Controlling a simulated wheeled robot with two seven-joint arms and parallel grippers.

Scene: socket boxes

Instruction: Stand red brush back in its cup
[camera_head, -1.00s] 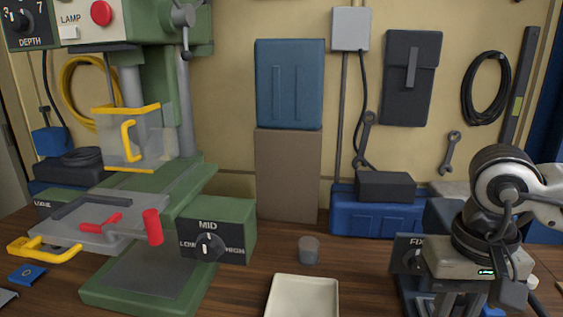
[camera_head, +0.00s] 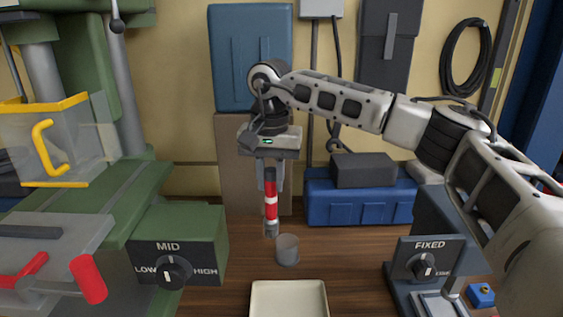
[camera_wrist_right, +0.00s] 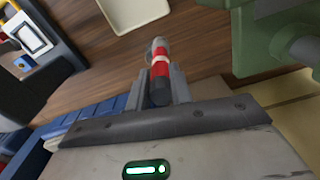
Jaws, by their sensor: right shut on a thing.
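The red brush (camera_head: 271,205), with white bands and a grey lower end, hangs upright in the head view. My right gripper (camera_head: 270,184) is shut on its dark upper part. The small grey cup (camera_head: 287,250) stands on the wooden bench, just right of and below the brush's lower end. The brush appears outside the cup. In the right wrist view the brush (camera_wrist_right: 160,66) sits between the fingers of my right gripper (camera_wrist_right: 161,84); I cannot make out the cup there. My left gripper is in no view.
A cream tray (camera_head: 289,286) lies in front of the cup. A green machine with a MID dial box (camera_head: 178,247) stands at left, and a FIXED dial box (camera_head: 430,262) at right. A blue case (camera_head: 360,205) is behind. Bare bench lies around the cup.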

